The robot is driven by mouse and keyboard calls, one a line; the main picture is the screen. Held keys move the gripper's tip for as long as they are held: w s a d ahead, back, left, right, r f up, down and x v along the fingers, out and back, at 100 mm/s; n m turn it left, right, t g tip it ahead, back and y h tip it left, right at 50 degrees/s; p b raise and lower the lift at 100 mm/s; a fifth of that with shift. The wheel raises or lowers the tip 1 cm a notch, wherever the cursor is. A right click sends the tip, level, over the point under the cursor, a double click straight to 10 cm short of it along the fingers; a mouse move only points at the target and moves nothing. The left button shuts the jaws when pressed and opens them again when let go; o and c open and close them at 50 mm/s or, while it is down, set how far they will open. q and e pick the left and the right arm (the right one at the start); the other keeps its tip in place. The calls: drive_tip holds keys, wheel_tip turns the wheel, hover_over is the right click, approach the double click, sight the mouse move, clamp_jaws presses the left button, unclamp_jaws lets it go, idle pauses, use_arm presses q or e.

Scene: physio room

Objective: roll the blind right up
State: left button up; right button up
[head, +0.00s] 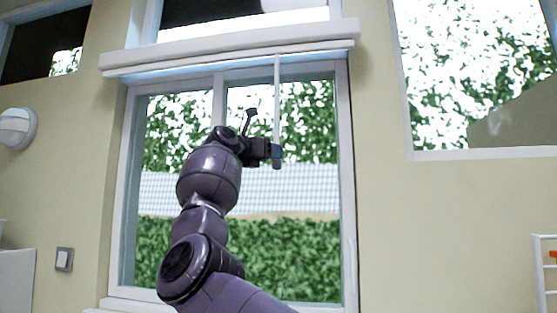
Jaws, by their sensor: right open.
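The blind (230,57) is a white roll and bar gathered at the top of the window, with the glass below it uncovered. A thin pale cord or wand (277,100) hangs from the right part of the blind. My right gripper (275,153) is at the lower end of this wand, with its jaws open. The fingers are small and dark here, and I cannot tell whether they touch the wand or stand around it. My left gripper is not in view.
The window frame (348,190) surrounds the panes, with a hedge outside. A light switch (64,259) and a round wall lamp (17,128) are on the left wall. A white rack (541,275) stands at the lower right.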

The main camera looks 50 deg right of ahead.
drive_tip(key=a, duration=0.6)
drive_tip(key=shift+w+b, duration=0.25)
drive_tip(key=shift+b, duration=0.2)
